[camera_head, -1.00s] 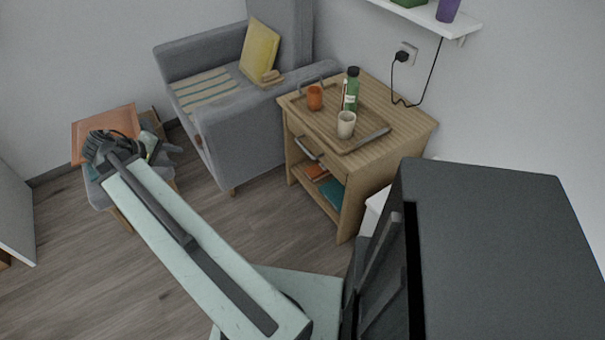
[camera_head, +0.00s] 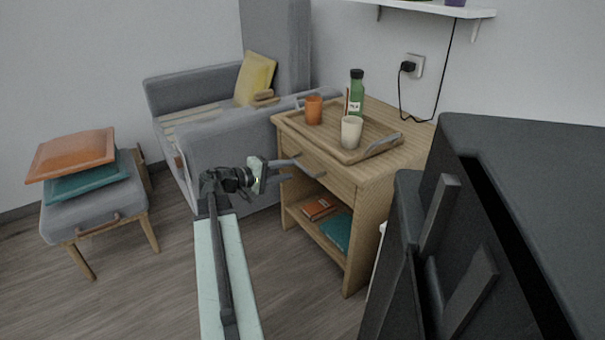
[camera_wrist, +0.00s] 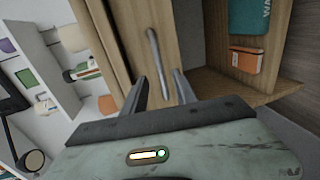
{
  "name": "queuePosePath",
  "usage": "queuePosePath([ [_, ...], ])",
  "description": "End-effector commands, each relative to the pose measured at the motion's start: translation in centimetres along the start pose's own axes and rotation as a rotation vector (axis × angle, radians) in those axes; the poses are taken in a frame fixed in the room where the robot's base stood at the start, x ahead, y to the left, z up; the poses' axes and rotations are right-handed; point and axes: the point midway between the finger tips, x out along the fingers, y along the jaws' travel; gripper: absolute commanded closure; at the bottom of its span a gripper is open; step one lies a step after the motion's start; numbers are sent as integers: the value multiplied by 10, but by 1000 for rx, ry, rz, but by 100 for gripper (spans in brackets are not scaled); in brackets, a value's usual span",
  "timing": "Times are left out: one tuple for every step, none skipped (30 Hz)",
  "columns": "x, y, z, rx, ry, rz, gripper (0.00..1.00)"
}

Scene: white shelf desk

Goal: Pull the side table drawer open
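The wooden side table (camera_head: 372,215) stands right of centre in the head view, with its drawer (camera_head: 338,184) shut below the top. A dark bar handle (camera_head: 311,165) is on the drawer front. In the wrist view the handle (camera_wrist: 157,62) runs lengthwise along the drawer front (camera_wrist: 128,30). My gripper (camera_head: 290,171) is at the left part of the drawer front, close to the handle. In the wrist view my gripper (camera_wrist: 160,88) is open, its two fingers apart on either side of the handle's near end. Whether they touch it cannot be told.
A tray (camera_head: 350,155) with an orange cup, a cream cup and a green bottle sits on the table. Books (camera_head: 335,232) lie on its lower shelf. A grey armchair (camera_head: 235,150) is close behind on the left; a cushioned stool (camera_head: 95,205) stands farther left.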

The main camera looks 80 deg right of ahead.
Motion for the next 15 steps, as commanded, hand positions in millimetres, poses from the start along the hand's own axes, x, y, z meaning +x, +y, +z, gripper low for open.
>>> queuePosePath([
  [9, -2, 0, 0, -2, 0, 66],
  [15, -2, 0, 0, -2, 0, 66],
  [24, -2, 0, 0, -3, -1, 66],
  [29, -2, -1, 0, -3, -1, 66],
  [35, -2, -1, 0, -2, -1, 66],
  [42, -2, 0, 0, -3, -1, 66],
  [47, -2, 0, 1, -2, -1, 66],
  [52, -2, -1, 1, -1, -1, 66],
  [57, -2, -1, 1, -1, -1, 66],
  [60, -2, 0, 1, -2, -1, 66],
  [63, -2, 0, 1, -2, -1, 66],
  [65, -2, 0, 1, -1, -1, 66],
  [67, -1, 0, 1, 0, -1, 66],
  [68, -1, 0, 1, 0, -1, 66],
  [68, -1, 0, 1, 1, -2, 66],
])
